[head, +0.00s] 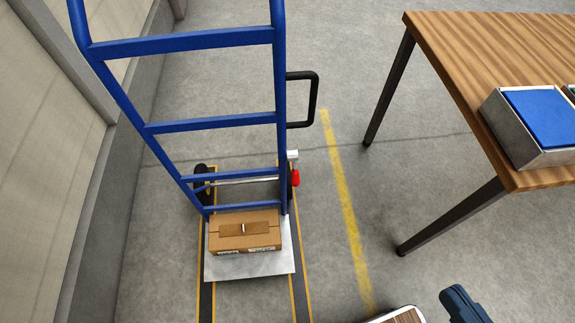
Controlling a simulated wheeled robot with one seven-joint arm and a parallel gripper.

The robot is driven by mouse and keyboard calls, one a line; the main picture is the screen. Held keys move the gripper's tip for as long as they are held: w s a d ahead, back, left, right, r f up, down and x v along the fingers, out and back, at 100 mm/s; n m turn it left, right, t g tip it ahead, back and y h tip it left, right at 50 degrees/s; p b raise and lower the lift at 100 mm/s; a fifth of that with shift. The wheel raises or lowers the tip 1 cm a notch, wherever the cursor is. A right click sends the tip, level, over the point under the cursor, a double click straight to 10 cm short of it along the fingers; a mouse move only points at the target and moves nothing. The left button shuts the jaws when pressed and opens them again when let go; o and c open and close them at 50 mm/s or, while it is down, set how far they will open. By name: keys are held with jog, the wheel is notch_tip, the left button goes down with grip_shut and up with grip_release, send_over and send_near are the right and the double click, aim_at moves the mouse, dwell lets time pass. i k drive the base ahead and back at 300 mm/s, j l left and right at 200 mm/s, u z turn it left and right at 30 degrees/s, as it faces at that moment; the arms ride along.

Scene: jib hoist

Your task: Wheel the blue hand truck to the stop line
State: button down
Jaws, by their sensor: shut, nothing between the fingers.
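The blue hand truck (205,123) stands upright in the head view, left of centre, with its top cut off by the picture's upper edge. A cardboard box (230,240) rests on its grey toe plate (250,266). A black loop handle (314,98) sticks out from its right rail. A small red part (295,178) sits low beside the right wheel. A worn yellow line (345,215) runs along the floor to the right of the truck; I cannot tell whether it is the stop line.
Two dark strips with orange edges (207,300) run on the floor under the truck. A wall (60,120) stands close on the left. A wooden table (470,60) with a blue-topped metal box (535,120) stands right. Floor between truck and table is clear.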

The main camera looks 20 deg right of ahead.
aim_at(253, 265)
jog(key=k+l+u, duration=0.15)
jog(key=l, duration=0.3)
jog(key=l+u, duration=0.15)
jog(key=l, duration=0.25)
jog(key=k+l+u, duration=0.15)
jog(key=l, duration=0.25)
jog(key=k+l+u, duration=0.15)
jog(key=l, duration=0.25)
jog(key=k, duration=0.55)
jog(key=i+l+z, duration=0.15)
jog(key=i+z, duration=0.2)
jog(key=i, duration=0.55)
